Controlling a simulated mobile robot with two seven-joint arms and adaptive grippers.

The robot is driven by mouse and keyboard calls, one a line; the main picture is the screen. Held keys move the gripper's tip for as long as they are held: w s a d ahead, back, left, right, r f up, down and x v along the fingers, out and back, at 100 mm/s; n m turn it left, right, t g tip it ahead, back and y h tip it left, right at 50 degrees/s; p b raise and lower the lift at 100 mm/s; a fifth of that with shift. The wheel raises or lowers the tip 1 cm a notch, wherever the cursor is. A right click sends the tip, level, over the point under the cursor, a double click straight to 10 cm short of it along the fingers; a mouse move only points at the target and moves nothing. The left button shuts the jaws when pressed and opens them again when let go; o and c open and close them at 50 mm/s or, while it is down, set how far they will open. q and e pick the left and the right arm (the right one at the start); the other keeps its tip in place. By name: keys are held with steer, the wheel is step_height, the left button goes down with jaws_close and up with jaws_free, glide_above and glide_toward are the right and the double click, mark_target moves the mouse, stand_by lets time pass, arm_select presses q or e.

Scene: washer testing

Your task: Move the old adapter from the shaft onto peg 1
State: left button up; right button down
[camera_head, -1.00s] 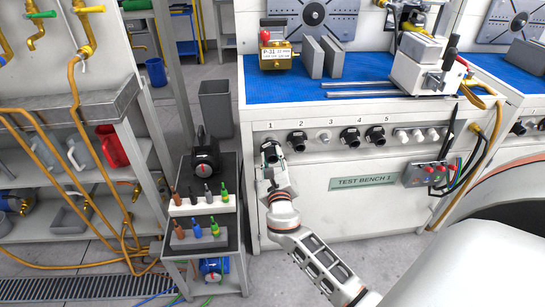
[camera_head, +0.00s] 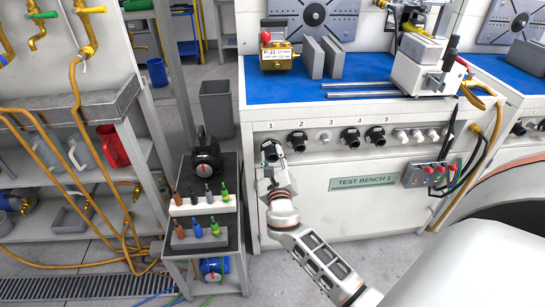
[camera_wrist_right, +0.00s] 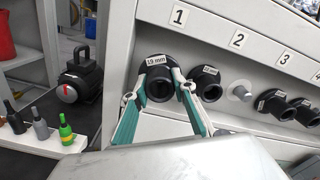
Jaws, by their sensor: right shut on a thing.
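A black adapter with a white 19 mm label (camera_wrist_right: 157,58) is at position 1, leftmost in the row on the bench front. My right gripper (camera_wrist_right: 166,90) has its two green-lined fingers on either side of it and is shut on it. In the head view my right gripper (camera_head: 269,157) is under the number 1, in front of the bench panel. Peg 1 itself is hidden behind the adapter, so I cannot tell how fully the adapter sits on it. My left gripper is not in view. I cannot make out the shaft.
Beside it are a black adapter at position 2 (camera_head: 297,140), a bare light peg at 3 (camera_head: 325,137), and black adapters at 4 (camera_head: 350,136) and 5 (camera_head: 375,136). A cart (camera_head: 230,262) left of my gripper carries a black device (camera_head: 205,155) and several small bottles.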

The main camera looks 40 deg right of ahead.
mark_target(271, 148)
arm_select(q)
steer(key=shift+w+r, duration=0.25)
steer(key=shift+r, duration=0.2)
arm_select(e)
steer(key=shift+x, duration=1.8)
stand_by(1.5)
steer(key=c, duration=1.6)
jaws_free()
steer(key=shift+d, duration=0.1)
steer(key=shift+o, duration=0.2)
steer(key=shift+f, duration=0.1)
steer(key=shift+r+p+v, duration=0.2)
steer(key=shift+p+v, duration=0.35)
steer(key=shift+v, duration=0.5)
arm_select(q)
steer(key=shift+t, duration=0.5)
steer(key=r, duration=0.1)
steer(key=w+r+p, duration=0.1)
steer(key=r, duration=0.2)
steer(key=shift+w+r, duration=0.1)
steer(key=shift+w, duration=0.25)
arm_select(e)
steer(key=v, duration=0.6)
steer(key=shift+w+f, duration=0.1)
